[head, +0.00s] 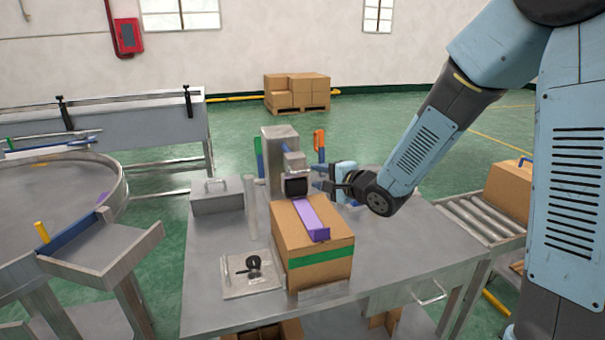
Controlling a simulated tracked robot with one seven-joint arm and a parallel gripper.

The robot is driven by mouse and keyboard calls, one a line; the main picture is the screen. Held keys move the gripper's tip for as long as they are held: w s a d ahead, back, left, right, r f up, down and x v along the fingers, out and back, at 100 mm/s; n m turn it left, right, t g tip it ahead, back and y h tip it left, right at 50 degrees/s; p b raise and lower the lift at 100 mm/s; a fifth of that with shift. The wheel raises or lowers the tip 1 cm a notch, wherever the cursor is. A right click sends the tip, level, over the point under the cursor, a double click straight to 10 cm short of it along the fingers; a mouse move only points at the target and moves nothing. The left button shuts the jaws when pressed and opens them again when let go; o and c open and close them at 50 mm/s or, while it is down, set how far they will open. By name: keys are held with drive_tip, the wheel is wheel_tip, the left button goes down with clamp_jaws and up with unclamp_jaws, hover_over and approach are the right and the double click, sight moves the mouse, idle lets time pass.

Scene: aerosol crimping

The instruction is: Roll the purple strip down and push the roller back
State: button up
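The purple strip (311,217) lies along the top of a brown cardboard box (328,243), from below the roller to the front top edge. A green band runs across the box's front. The dark roller (296,186) sits on a grey metal stand (276,158) at the back end of the box, above the strip's far end. My gripper (322,180) reaches in from the right, just right of the roller head. Its fingers are small and partly overlap the stand's parts, so I cannot tell whether they touch it or how far apart they are.
The box stands on a grey metal table (400,250). A grey case (217,195), an upright post (250,207) and a plate with a black part (250,273) are to its left. A roller conveyor (470,220) carrying a box (509,190) is at right.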

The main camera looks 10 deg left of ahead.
sight(303, 173)
drive_tip(key=x, duration=0.7)
drive_tip(key=shift+w+a, duration=0.2)
drive_tip(key=shift+c, duration=0.3)
drive_tip(key=shift+s+f, duration=0.1)
clamp_jaws()
